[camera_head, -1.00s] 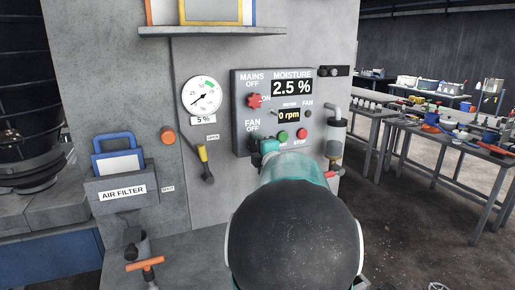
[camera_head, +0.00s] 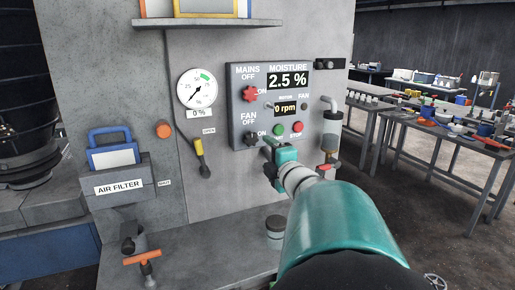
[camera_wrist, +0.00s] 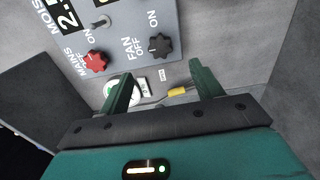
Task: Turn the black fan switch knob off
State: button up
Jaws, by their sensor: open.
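The black fan switch knob (camera_head: 250,138) sits on the lower left of the grey control panel (camera_head: 236,110), between FAN OFF and ON labels. In the wrist view the knob (camera_wrist: 159,45) stands just beyond the fingertips, roughly between them. I cannot tell which label it points to. My gripper (camera_head: 268,158) is in front of the panel's lower edge, to the lower right of the knob. In the wrist view my gripper (camera_wrist: 160,74) is open, its two green fingers spread with nothing between them, apart from the knob.
A red mains knob (camera_head: 249,94) is above the fan knob. Green (camera_head: 278,129) and red (camera_head: 297,127) buttons are close to its right. A yellow-handled lever (camera_head: 198,147) and a round gauge (camera_head: 197,88) are left. A glass cylinder (camera_head: 331,130) stands right of the panel.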

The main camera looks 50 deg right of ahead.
jog(key=v, duration=0.2)
jog(key=shift+s+a, duration=0.2)
jog(key=shift+s, duration=0.1)
dwell(0.3)
jog(key=w+a+f+m+g+y, duration=0.15)
jog(key=w+a+m, duration=0.25)
jog(key=a, duration=0.4)
jog(key=w+a+f+m+g+y, duration=0.1)
jog(key=w+a+f+m+g, duration=0.15)
jog(key=a+m, duration=0.4)
jog(key=s+a+f+g+y, duration=0.2)
jog(key=a+f, duration=0.1)
jog(key=a, duration=0.6)
jog(key=s+a+f+m+g+y, duration=0.1)
jog(key=s+a+f+g+y, duration=0.1)
jog(key=a, duration=0.7)
jog(key=s+a+f+g+y, duration=0.1)
jog(key=s+a+f, duration=0.3)
jog(key=a, duration=0.5)
jog(key=shift+s+a+f+g+y, duration=0.2)
jog(key=shift+a+f+g+y, duration=0.15)
jog(key=shift+y, duration=0.5)
jog(key=shift+d+m, duration=0.1)
jog(key=shift+m, duration=0.15)
